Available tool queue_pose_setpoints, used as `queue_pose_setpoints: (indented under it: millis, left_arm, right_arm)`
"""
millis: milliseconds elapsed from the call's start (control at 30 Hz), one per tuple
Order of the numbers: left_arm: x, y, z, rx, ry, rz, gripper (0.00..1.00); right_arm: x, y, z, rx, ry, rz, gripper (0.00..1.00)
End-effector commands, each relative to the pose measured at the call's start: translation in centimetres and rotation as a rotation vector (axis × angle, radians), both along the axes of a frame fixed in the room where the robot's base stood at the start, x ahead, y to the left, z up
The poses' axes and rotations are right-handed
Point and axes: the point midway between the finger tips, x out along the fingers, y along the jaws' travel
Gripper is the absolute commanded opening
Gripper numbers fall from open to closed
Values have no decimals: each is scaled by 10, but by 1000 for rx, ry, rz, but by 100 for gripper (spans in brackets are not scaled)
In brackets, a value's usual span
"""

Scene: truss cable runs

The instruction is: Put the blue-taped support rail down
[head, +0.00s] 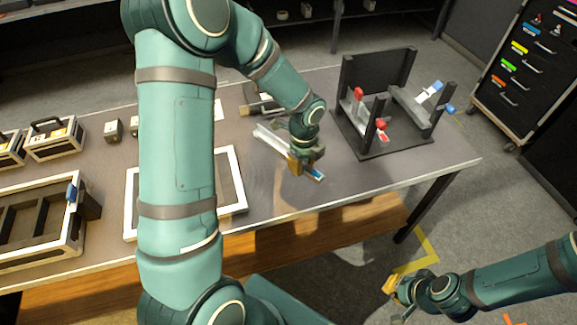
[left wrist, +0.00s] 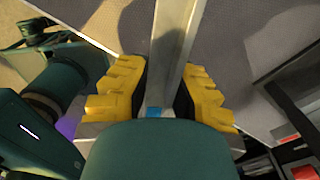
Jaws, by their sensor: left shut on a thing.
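The blue-taped support rail is a pale metal bar (head: 272,136) that slants across the right half of the table, with its blue tape (head: 317,174) at the near end. My left gripper (head: 297,166) is shut on it close to the tape. In the left wrist view the rail (left wrist: 177,45) runs away between the yellow fingers (left wrist: 160,88), and the blue tape (left wrist: 155,112) shows just below them. I cannot tell whether the rail touches the table. My right gripper (head: 391,287) is low, off the table's front edge; its jaw opening is unclear.
A dark fixture (head: 378,95) with red and blue clamps stands on the table's right end. A white-edged frame (head: 233,176) lies left of the rail, partly hidden by my left arm. A divided tray (head: 45,240) and small cases (head: 53,138) are further left. Bare table (head: 265,190) lies nearer me.

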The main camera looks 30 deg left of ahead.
Motion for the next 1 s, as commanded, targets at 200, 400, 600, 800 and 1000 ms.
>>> queue_pose_setpoints:
  millis: [200, 400, 600, 800, 1000]
  left_arm:
    - [6, 19, 5, 6, -12, -316, 0]
    - [9, 27, 7, 12, -16, -465, 0]
    - [8, 28, -22, 11, -12, -493, 0]
    - [9, 28, -51, 13, -16, -491, 0]
    - [9, 28, -64, 12, -16, -489, 0]
  right_arm:
    - [0, 0, 2, 0, 1, 0, 0]
    - [-1, 0, 2, 0, 1, 0, 0]
    - [1, 0, -8, 0, -2, -1, 0]
    - [3, 0, -16, -1, -7, -2, 0]
    - [3, 0, -19, -1, -9, -2, 0]
